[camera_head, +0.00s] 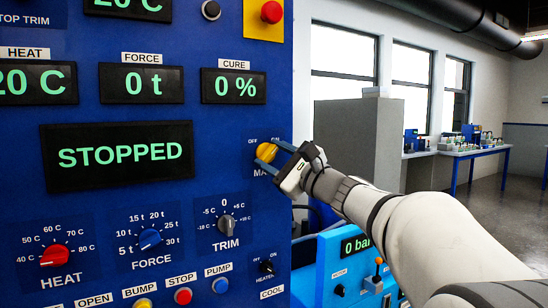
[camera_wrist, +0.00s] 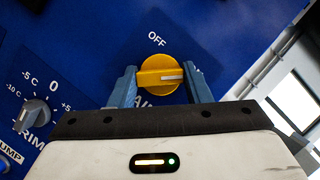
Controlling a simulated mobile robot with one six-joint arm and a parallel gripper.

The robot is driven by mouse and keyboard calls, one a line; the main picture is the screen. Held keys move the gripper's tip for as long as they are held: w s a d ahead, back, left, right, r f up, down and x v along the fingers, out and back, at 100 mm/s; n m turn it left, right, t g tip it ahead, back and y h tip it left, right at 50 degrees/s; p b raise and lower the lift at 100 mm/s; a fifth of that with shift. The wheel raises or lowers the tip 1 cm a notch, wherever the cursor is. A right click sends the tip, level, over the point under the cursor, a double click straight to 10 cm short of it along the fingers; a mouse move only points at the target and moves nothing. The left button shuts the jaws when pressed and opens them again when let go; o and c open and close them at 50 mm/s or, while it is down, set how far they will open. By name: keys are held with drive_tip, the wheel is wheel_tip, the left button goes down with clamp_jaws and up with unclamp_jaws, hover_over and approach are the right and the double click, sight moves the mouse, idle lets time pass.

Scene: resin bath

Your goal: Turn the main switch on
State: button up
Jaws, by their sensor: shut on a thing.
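The main switch is a yellow round knob with a raised grip bar (camera_wrist: 158,77) on the blue panel; it also shows in the head view (camera_head: 266,152). In the wrist view its white mark points right, away from the OFF label above it. The ON label shows only in the head view, at upper right of the knob, partly covered. My gripper (camera_head: 274,154) reaches in from the right. In the wrist view (camera_wrist: 162,78) its two blue fingers are shut on the ends of the bar. The label below the knob is partly hidden by my gripper.
The STOPPED display (camera_head: 120,155) is left of the switch. The TRIM knob (camera_head: 226,225) sits lower left. The red button (camera_head: 271,12) is above. A light-blue unit (camera_head: 330,262) reading 0 bar stands below right. Grey cabinet (camera_head: 345,140) and workbenches (camera_head: 480,152) are behind.

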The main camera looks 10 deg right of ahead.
drive_tip(key=o, duration=1)
drive_tip(key=shift+r, duration=0.15)
drive_tip(key=v, duration=0.8)
drive_tip(key=shift+w+b, duration=0.1)
drive_tip(key=shift+b, duration=0.2)
drive_tip(key=shift+a, duration=0.1)
